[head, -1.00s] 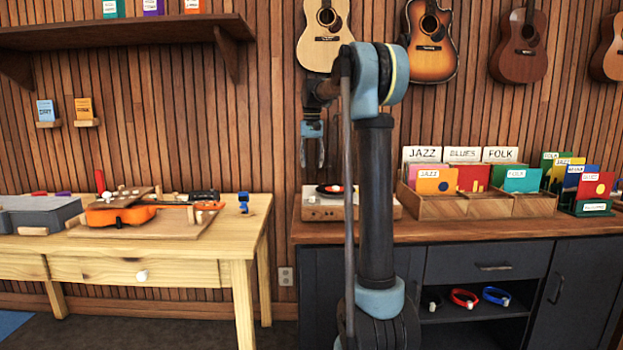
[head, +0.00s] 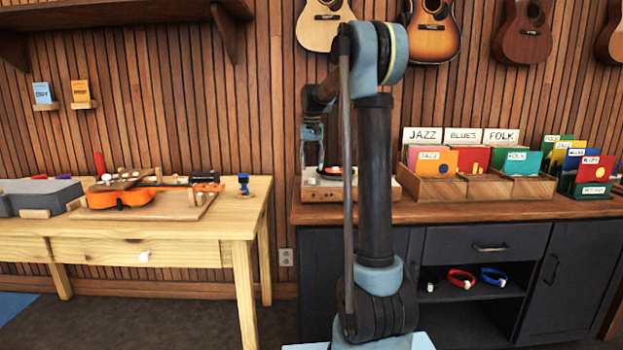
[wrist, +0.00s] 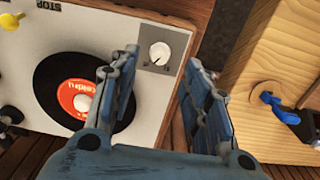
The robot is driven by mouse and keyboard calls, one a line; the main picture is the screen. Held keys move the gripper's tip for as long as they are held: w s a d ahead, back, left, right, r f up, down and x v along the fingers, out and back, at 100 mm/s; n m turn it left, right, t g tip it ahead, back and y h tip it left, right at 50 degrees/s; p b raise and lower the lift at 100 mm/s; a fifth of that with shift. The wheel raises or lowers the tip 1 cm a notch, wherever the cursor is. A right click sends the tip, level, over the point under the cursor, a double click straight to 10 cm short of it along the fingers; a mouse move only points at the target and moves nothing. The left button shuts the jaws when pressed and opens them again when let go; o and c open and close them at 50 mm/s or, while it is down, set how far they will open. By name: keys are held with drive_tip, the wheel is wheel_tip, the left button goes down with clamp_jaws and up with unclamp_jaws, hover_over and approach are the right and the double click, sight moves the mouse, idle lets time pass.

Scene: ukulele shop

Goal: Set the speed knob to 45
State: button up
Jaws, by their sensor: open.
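The speed knob (wrist: 159,53) is a small white round knob on a grey square plate at a corner of the record player. In the wrist view it lies ahead of and between my fingers, not touched by them. Its scale and pointer are too small to read. The record player (head: 318,194) has a light top and carries a black record (wrist: 58,97) with a red label. My gripper (wrist: 163,72) is open and empty. In the head view my gripper (head: 312,157) hangs just above the record player, and my arm hides part of it. The knob cannot be made out there.
A yellow knob (wrist: 10,22) and the word STOP are at the player's other end. The wooden workbench (head: 150,251) with an orange ukulele (head: 120,197) stands left, across a gap. Record crates (head: 490,188) stand right on the dark cabinet (head: 470,218).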

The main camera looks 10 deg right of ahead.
sight(312, 181)
drive_tip(key=shift+f, duration=2.7)
clamp_jaws()
